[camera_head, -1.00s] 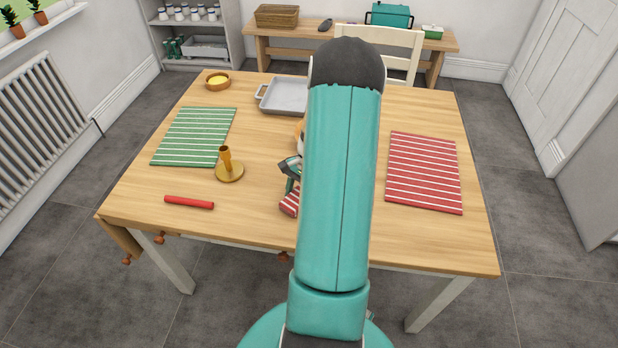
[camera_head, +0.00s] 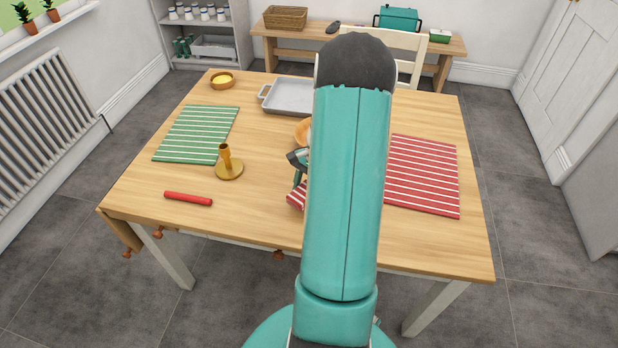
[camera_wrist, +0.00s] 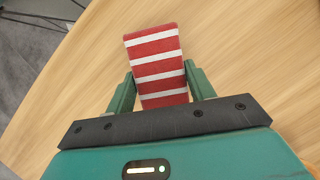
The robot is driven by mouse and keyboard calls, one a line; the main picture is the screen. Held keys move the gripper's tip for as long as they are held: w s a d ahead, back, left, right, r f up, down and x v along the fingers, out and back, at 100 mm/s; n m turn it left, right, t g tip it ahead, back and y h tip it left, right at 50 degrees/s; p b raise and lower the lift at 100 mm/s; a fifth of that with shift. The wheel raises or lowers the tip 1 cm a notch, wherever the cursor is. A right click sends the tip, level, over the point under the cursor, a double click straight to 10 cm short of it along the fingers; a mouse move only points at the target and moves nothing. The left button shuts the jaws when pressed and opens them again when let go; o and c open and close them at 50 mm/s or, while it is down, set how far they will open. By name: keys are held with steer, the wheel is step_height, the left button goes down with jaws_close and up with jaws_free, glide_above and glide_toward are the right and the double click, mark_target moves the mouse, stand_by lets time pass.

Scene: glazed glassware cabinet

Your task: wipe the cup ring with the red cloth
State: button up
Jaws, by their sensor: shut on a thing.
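The red cloth (camera_wrist: 157,62) with white stripes is held between the two green fingers of my gripper (camera_wrist: 160,88) in the wrist view. In the head view a corner of the cloth (camera_head: 296,198) shows at the left edge of my arm, at or just above the table (camera_head: 250,205). My gripper in that view is mostly hidden behind my arm. The cup ring is not visible in either view; my arm covers the middle of the table.
A brass candlestick (camera_head: 229,166), a red candle (camera_head: 188,198) and a green striped mat (camera_head: 198,135) lie to the left. A red striped mat (camera_head: 424,178) lies right. A grey tray (camera_head: 288,97) and small bowl (camera_head: 222,81) are at the back.

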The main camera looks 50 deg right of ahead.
steer(key=shift+w+r, duration=0.2)
steer(key=shift+r, duration=0.3)
steer(key=shift+s+r, duration=0.1)
steer(key=shift+r, duration=1.75)
steer(key=shift+s, duration=0.1)
